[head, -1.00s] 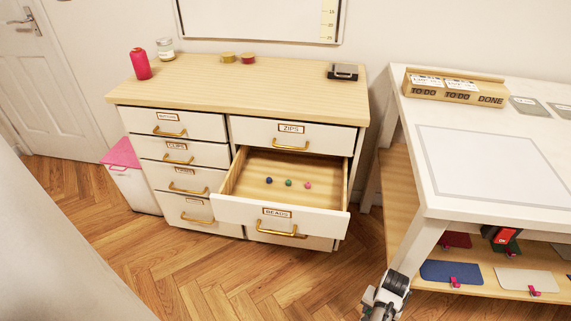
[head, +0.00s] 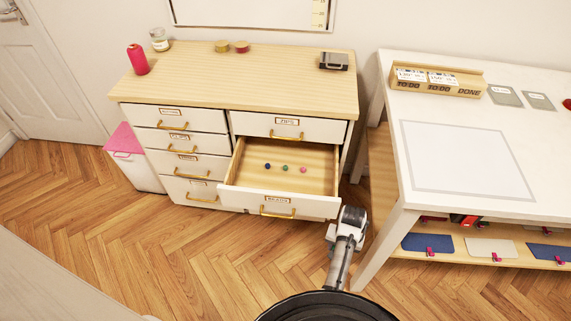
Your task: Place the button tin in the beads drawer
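The beads drawer (head: 276,206), labelled BEADS, is pulled open at the lower right of the dresser. Three small beads, blue (head: 267,166), green (head: 285,168) and pink (head: 303,170), lie on its bare wooden floor. No tin on the dresser top is readably labelled as the button tin. Candidates are a gold round tin (head: 222,46), a red-and-gold round tin (head: 241,47) and a dark rectangular case (head: 334,61) at the right end. My gripper end (head: 347,222) is right of the drawer front, low beside the worktable leg; its fingers cannot be made out.
A pink-lidded bin (head: 133,160) is at left. Floor in front is clear.

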